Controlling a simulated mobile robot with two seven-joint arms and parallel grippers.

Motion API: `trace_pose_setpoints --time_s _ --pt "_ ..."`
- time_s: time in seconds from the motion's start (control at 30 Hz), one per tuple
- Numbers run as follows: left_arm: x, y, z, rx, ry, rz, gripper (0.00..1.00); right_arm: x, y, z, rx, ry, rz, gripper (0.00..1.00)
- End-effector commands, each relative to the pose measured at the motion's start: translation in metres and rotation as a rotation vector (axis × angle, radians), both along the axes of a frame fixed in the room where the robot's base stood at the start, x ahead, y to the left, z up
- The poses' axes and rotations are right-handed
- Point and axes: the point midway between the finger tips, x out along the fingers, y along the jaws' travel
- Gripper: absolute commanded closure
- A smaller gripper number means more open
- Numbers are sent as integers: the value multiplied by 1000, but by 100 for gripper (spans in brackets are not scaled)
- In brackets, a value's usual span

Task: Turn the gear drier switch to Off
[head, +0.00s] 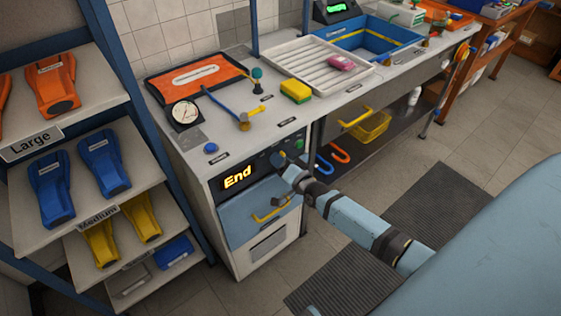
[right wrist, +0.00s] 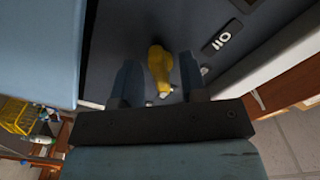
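The gear drier (head: 222,213) is the grey cabinet at the left end of the bench. Its dark panel shows a lit display (head: 238,177) reading "End". My right gripper (head: 281,162) is at the right part of this panel and largely covers the switch in the head view. In the right wrist view, the yellow switch knob (right wrist: 158,68) lies between the two fingers of my right gripper (right wrist: 157,80). The fingers are apart, with a visible gap on each side of the knob. My left gripper is not in view.
A blue drawer with a yellow handle (head: 272,208) is below the panel. A dark plate with white marks (right wrist: 221,38) is beside the knob. A shelf rack (head: 88,209) stands left; dark mats lie on the floor.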

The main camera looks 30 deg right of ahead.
Motion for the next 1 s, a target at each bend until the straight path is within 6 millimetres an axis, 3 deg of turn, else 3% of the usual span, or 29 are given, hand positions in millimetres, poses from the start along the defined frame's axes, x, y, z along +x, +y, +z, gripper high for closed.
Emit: trace_pose_setpoints --time_s 0.23,0.4,0.43,0.77,1.0 --pt "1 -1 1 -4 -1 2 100 1 0 0 0 0 0 61" --pt "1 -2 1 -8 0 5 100 1 0 0 0 0 0 97" --pt "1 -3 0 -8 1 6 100 1 0 0 0 0 0 100" --pt "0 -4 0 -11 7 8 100 1 0 0 -28 -1 0 100" --pt "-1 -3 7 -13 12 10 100 1 1 2 -146 -12 1 100"
